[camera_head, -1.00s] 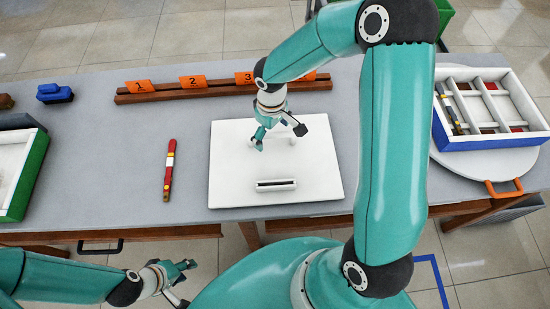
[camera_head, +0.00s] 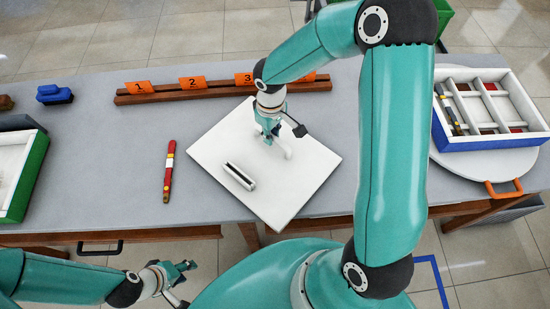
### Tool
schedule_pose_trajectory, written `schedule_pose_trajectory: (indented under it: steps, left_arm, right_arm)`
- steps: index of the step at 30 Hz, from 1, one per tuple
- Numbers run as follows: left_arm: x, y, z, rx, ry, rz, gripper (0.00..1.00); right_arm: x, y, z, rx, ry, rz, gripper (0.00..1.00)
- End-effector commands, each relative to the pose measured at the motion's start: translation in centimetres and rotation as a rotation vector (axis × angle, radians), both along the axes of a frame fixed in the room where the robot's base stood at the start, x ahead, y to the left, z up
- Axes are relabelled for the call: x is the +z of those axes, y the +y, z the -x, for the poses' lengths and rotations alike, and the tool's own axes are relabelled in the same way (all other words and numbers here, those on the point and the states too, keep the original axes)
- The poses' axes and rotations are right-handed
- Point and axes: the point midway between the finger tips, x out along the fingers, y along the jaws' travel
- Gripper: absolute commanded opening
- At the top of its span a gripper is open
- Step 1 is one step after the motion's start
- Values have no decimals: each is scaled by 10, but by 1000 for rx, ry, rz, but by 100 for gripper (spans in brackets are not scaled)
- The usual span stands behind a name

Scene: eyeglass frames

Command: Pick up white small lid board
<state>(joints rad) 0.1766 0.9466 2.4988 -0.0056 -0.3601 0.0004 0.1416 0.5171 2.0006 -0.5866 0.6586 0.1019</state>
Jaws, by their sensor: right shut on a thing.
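The white lid board (camera_head: 265,195) is a flat square slab near the front edge of the table, turned at an angle, with its near corner at the edge. My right gripper (camera_head: 270,137) points down over the board's middle and is shut on the board, probably at a raised part hidden by the fingers. I cannot tell whether the board is clear of the table. My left gripper (camera_head: 186,282) is open and empty, low in front of the table.
A red, yellow and white stick (camera_head: 169,172) lies left of the board. A wooden rail (camera_head: 215,93) with numbered orange cards stands behind. A blue-and-white divided box (camera_head: 490,143) sits on a round white plate (camera_head: 468,166) at right. A green-edged tray (camera_head: 28,178) is at left.

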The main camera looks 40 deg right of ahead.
Motion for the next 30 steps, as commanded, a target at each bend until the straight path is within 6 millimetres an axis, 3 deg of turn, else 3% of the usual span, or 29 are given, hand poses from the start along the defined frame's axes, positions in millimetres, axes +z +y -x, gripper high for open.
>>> schedule_pose_trajectory:
  steps: [8, 24, 30]
  left_arm:
    - [3, 0, 0, 0, 0, 0, 40]
    - [24, 0, 0, 0, 0, 0, 40]
    - [26, 0, 0, 0, 0, 0, 40]
  right_arm:
    - [5, 0, 0, 3, 0, 1, 0]
    - [37, 0, 0, 3, -2, 1, 0]
    - [41, 0, 0, 3, -1, 1, 0]
